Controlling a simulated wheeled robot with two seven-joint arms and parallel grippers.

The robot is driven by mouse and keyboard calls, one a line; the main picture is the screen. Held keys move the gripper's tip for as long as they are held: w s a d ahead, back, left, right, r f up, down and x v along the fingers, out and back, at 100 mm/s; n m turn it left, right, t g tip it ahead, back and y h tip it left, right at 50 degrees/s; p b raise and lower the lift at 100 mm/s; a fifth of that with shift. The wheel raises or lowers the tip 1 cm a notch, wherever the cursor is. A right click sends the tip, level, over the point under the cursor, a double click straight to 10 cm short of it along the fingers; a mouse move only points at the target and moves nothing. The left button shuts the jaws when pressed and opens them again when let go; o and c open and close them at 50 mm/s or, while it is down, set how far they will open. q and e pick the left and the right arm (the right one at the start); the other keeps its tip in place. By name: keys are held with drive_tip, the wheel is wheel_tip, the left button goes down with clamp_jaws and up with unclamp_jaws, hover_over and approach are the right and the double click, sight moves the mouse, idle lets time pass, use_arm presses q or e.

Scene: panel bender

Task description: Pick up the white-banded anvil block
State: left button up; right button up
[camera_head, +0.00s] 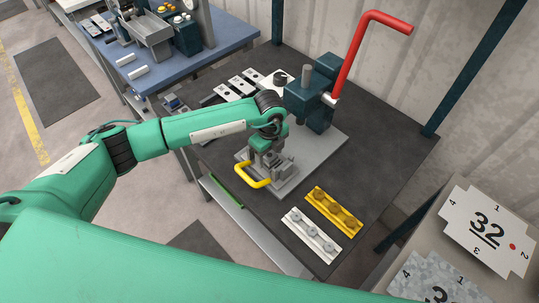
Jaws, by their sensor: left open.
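My left arm comes in from the left, and its gripper (268,160) points down over the grey base plate (322,150) of the bender. Its jaws are open, beside or over a small grey metal block (284,168); I cannot tell whether they touch it. A yellow handle (252,176) sits at the front of the plate, just below the gripper. I cannot make out a white band on any block; the wrist and gripper hide part of this area. My right gripper is not in view.
The dark bender body (312,100) with its raised red lever (352,60) stands behind the gripper. A yellow strip (333,211) and a white strip (312,236) with round pieces lie at the front right. Flat plates (235,86) lie behind my arm.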

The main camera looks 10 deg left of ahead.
use_arm(q)
drive_tip(key=shift+f, duration=0.2)
drive_tip(key=shift+w, duration=0.1)
drive_tip(key=c, duration=1.3)
drive_tip(key=shift+r, duration=0.1)
